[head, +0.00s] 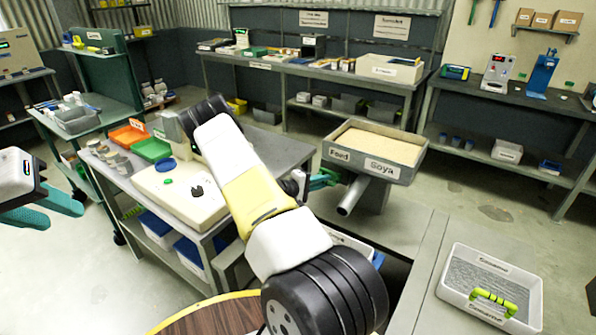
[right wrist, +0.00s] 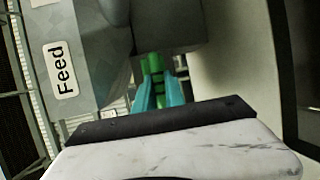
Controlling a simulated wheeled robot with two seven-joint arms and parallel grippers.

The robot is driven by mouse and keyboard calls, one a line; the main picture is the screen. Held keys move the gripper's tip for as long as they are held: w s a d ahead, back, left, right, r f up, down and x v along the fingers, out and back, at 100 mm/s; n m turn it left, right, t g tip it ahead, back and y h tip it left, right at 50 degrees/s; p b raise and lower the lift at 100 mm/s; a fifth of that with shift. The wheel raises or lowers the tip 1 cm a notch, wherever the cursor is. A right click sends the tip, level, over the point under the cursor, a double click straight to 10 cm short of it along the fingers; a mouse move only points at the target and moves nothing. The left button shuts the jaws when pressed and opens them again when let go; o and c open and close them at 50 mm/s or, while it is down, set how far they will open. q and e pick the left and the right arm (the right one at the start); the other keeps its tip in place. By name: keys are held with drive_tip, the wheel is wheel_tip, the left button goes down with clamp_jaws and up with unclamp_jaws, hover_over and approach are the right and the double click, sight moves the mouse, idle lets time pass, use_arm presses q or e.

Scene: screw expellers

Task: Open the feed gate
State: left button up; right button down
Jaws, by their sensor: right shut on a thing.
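The feed hopper (head: 400,172) is a grey tray of pale material labelled "Feed" and "Soya", with a sloping spout (head: 352,196) below it. Its "Feed" label also shows close up in the right wrist view (right wrist: 62,70). My right gripper (head: 325,178) is at the hopper's lower left side, partly hidden behind my arm. In the right wrist view its teal fingers (right wrist: 160,92) are shut on a green handle (right wrist: 153,72), which I take as the feed gate's. The gate plate itself is hidden. My left gripper (head: 52,208) is open and empty at the left edge.
A bench with a cream machine (head: 180,194), a green tray (head: 152,150) and an orange tray (head: 128,136) stands left of my right arm. A grey tray labelled "Sesame" (head: 452,294) with a green handle lies at the lower right. Open floor lies at the right.

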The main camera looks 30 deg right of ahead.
drive_tip(key=a, duration=0.1)
drive_tip(key=s+a, duration=0.1)
drive_tip(key=a, duration=0.1)
drive_tip(key=s+a, duration=0.1)
drive_tip(key=shift+s+a, duration=0.15)
drive_tip(key=shift+a, duration=0.05)
drive_tip(key=c, duration=1.4)
unclamp_jaws()
drive_tip(key=a+r, duration=0.1)
drive_tip(key=a, duration=0.6)
drive_tip(key=shift+s+a+r, duration=0.15)
drive_tip(key=shift+s+a, duration=0.15)
